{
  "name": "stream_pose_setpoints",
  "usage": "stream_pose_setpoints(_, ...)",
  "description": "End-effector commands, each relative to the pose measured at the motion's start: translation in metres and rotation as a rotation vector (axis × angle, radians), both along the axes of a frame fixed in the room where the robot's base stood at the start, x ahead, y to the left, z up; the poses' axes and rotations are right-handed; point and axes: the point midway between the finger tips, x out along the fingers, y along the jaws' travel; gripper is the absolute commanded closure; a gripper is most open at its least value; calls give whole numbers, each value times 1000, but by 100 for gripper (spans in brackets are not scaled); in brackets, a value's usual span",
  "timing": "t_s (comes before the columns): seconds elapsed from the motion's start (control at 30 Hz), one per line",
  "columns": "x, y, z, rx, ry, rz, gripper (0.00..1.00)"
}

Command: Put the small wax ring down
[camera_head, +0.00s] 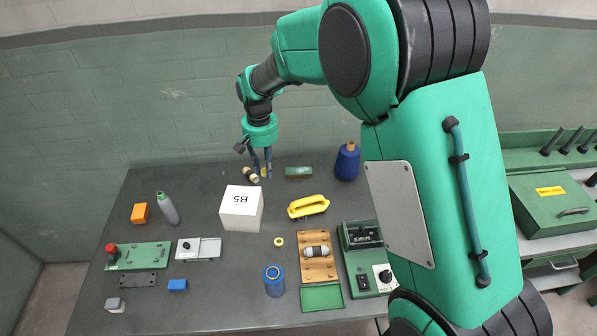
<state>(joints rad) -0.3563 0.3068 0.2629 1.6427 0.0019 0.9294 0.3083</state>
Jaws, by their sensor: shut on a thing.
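My gripper (262,168) points down over the back of the grey table, between a white box and a green block. Its blue fingers are shut on a small yellowish piece (264,172), which looks like the small wax ring; the fingers hide part of it. I cannot tell whether it touches the table. A second pale yellow ring (278,241) lies flat on the table, right of the white box and left of the wooden tray.
A dark and cream spool (250,175) lies close beside my fingers. The wooden tray (304,270) is further forward. Bare table (190,180) shows left of the box.

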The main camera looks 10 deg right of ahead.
Motion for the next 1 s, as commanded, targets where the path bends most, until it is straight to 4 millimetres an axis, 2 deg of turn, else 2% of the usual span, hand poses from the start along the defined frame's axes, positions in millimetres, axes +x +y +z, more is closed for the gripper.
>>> stream_pose_setpoints(0.03,16,-7,-3,0,0,-15,86)
stream_pose_setpoints(0.3,85,-47,-12,0,0,-80,86)
stream_pose_setpoints(0.6,152,-99,-25,1,-1,-147,86)
stream_pose_setpoints(0.83,182,-128,-33,1,0,-180,86)
stream_pose_setpoints(1.0,180,-127,-65,1,2,-178,86)
